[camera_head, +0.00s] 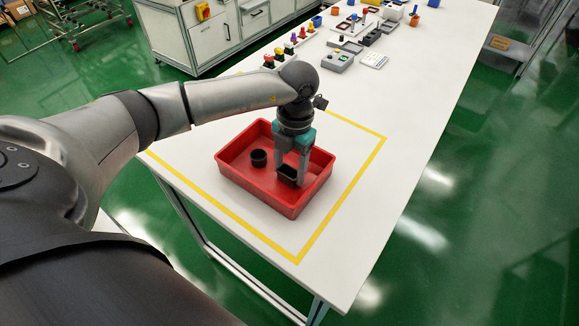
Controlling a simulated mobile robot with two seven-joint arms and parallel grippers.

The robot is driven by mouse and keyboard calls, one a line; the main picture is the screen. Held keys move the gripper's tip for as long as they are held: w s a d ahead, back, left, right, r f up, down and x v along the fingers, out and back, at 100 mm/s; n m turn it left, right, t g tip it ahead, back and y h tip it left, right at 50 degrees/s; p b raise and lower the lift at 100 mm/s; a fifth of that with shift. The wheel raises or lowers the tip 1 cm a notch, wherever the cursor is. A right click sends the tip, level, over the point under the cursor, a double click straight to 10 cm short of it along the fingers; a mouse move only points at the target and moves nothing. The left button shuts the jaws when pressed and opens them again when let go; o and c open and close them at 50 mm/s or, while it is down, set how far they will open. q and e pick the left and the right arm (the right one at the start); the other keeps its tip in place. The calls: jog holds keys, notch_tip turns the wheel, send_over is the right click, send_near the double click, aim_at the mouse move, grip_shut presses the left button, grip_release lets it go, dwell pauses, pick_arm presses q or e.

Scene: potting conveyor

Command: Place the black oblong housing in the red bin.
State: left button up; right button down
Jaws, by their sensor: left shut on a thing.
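The red bin (289,205) stands on the white table inside a yellow taped outline. My left gripper (291,176) points down into the right part of the bin and is shut on the black oblong housing (288,177). The housing is within the bin's walls; I cannot tell whether it touches the floor of the bin. The fingers hide part of it. A round black part (259,158) stands in the left part of the bin, apart from the housing. My right gripper is not in view.
The white table (402,125) is clear to the right of the bin. Farther back are a grey box with buttons (337,61), a white tray (374,60) and several small coloured parts. A grey cabinet (215,40) stands beyond the table at the left.

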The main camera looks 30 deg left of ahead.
aim_at(293, 176)
pick_arm(q)
jog(key=o, duration=1.3)
jog(key=shift+f, duration=0.1)
jog(key=r, duration=0.4)
jog(key=w+r, duration=0.1)
jog(key=r, duration=0.3)
jog(key=r+p, duration=0.1)
jog(key=r, duration=0.3)
jog(key=shift+w+r, duration=0.15)
jog(key=shift+w, duration=0.05)
